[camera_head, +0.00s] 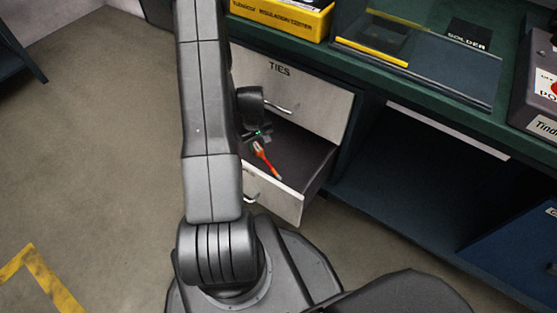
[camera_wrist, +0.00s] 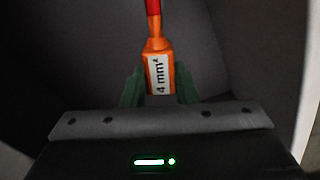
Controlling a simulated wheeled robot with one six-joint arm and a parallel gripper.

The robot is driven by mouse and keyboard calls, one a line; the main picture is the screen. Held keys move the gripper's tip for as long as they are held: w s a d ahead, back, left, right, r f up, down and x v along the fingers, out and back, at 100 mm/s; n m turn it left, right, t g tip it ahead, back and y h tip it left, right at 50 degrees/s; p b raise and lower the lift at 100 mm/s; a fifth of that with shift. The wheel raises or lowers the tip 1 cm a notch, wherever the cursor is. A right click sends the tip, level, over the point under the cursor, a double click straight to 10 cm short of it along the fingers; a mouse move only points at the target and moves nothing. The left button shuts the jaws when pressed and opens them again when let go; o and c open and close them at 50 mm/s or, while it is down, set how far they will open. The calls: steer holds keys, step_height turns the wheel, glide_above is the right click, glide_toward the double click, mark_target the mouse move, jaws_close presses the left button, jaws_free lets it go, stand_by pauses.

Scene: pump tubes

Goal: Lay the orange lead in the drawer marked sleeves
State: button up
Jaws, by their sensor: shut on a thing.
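The orange lead (camera_head: 264,157) shows in the head view over the open lower drawer (camera_head: 281,203). In the wrist view the lead (camera_wrist: 158,68) has an orange block with a white "4 mm²" label and a red upper part. My gripper (camera_wrist: 160,86) is shut on the orange block, with a green finger on each side. In the head view my gripper (camera_head: 257,136) is partly hidden by my arm at the drawer's opening. The drawer's front is mostly hidden, and I cannot read its marking. I cannot tell whether the lead touches the drawer floor.
Above it is a shut drawer marked TIES (camera_head: 291,90). The green bench top (camera_head: 440,92) holds a yellow case (camera_head: 283,15), a clear-fronted SOLDER bin (camera_head: 420,55) and a grey box (camera_head: 540,95) at right. An open dark bay (camera_head: 420,180) lies right of the drawers.

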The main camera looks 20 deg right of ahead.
steer(key=b, duration=0.2)
glide_above(262, 166)
steer(key=s, duration=0.2)
steer(key=f, duration=0.7)
steer(key=shift+a+f, duration=0.3)
steer(key=shift+f+b, duration=0.8)
steer(key=shift+f, duration=1.15)
steer(key=shift+f, duration=0.1)
steer(key=shift+f+b, duration=0.15)
steer(key=shift+b, duration=0.15)
steer(key=o, duration=1)
step_height(262, 166, up, 12)
steer(key=p, duration=0.4)
steer(key=shift+r+p, duration=0.25)
steer(key=shift+p, duration=0.15)
